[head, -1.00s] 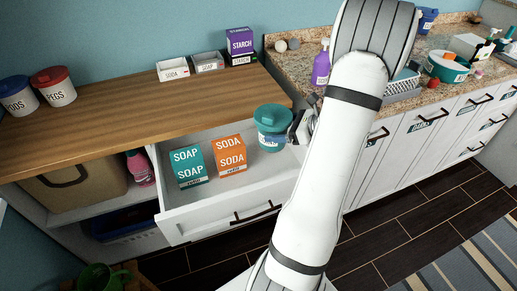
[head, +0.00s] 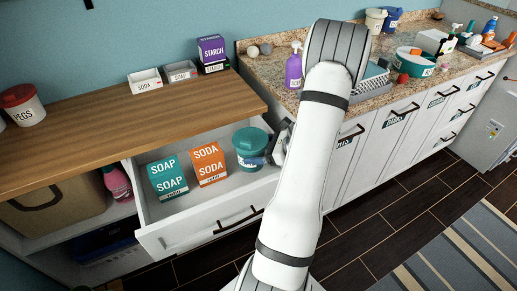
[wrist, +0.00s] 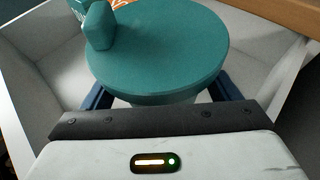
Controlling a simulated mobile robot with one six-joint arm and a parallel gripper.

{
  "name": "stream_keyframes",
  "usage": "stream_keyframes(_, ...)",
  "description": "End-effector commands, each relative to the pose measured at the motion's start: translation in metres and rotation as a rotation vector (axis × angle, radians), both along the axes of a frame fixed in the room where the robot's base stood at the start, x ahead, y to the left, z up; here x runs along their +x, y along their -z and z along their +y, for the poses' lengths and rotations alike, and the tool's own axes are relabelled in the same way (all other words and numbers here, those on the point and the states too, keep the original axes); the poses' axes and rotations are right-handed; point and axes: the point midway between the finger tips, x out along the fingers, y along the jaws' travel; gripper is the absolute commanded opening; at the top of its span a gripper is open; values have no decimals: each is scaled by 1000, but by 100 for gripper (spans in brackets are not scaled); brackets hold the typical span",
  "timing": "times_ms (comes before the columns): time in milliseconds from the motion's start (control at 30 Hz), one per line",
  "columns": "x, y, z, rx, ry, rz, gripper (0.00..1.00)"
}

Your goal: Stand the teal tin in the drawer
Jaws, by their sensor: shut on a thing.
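The teal tin (head: 251,148) has a teal lid and is at the right end of the open drawer (head: 190,228), upright or nearly so. In the wrist view its round lid (wrist: 160,50) fills the middle, inside the drawer walls. My gripper (head: 274,150) is shut on the tin from the right; its dark fingers (wrist: 225,88) show on both sides below the lid. I cannot tell whether the tin's base touches the drawer floor. A teal soap box (head: 168,177) and an orange soda box (head: 208,164) stand in the drawer to the tin's left.
The wooden top (head: 120,112) above the drawer holds a red-lidded pegs tin (head: 22,104), small labelled trays and a purple starch box (head: 211,48). A granite counter (head: 270,72) with a purple bottle (head: 293,70) lies to the right.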

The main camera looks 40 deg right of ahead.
Motion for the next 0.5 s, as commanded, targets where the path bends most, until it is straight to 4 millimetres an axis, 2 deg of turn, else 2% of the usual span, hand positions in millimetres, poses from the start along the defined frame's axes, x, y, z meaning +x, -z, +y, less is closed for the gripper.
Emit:
stream_keyframes(300,0,7,-1,0,1,-1,55)
stream_keyframes(333,0,7,-1,0,1,0,83)
stream_keyframes(500,0,7,-1,-1,2,0,97)
